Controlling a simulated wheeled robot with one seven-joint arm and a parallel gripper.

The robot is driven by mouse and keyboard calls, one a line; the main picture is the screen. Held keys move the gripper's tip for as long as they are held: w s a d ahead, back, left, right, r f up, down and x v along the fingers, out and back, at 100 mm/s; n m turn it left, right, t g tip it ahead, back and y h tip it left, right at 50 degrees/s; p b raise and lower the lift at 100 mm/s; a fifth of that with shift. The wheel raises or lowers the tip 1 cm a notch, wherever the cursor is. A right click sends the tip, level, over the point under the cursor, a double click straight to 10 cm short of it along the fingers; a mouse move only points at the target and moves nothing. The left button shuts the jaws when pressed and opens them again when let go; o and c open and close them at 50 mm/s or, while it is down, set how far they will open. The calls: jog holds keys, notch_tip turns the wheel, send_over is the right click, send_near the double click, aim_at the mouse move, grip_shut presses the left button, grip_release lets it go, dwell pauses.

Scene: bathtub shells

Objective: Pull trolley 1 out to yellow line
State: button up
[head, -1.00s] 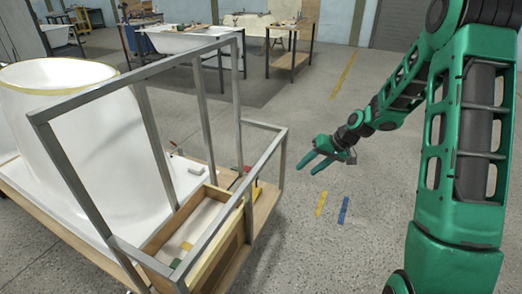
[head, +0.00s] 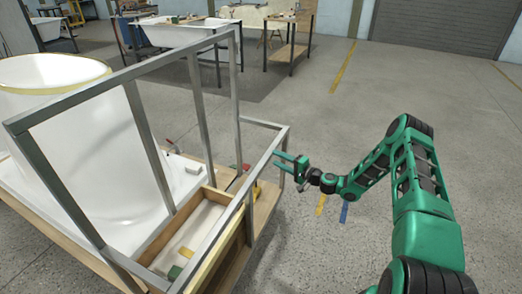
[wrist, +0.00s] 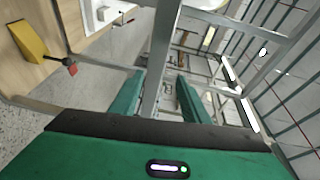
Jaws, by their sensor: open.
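The trolley is a grey metal frame (head: 262,148) on a wooden base, carrying a white tub shell (head: 60,120) with a yellow rim. Its number is not readable. My gripper (head: 281,161) is open at the frame's right corner, by the upright post. In the wrist view, a grey metal bar (wrist: 158,60) runs between the two green fingers (wrist: 160,76), with gaps on both sides. Contact cannot be told. A short yellow strip (head: 320,205) lies on the floor near the trolley, and a longer yellow line (head: 343,66) lies farther back.
A wooden tray (head: 195,235) with small blocks sits inside the frame. A blue strip (head: 344,212) lies beside the short yellow one. Workbenches (head: 290,45) and another tub (head: 180,32) stand at the back. The floor at right is clear.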

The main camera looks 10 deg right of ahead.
jog(key=w+a+f+m+t+h, duration=0.1)
jog(key=w+a, duration=0.3)
jog(key=w, duration=0.6)
jog(key=shift+w+f+m, duration=0.2)
jog(key=shift+w+m, duration=0.1)
jog(key=shift+m, duration=0.1)
jog(key=shift+a, duration=0.1)
grip_shut()
jog(key=shift+s+f, duration=0.1)
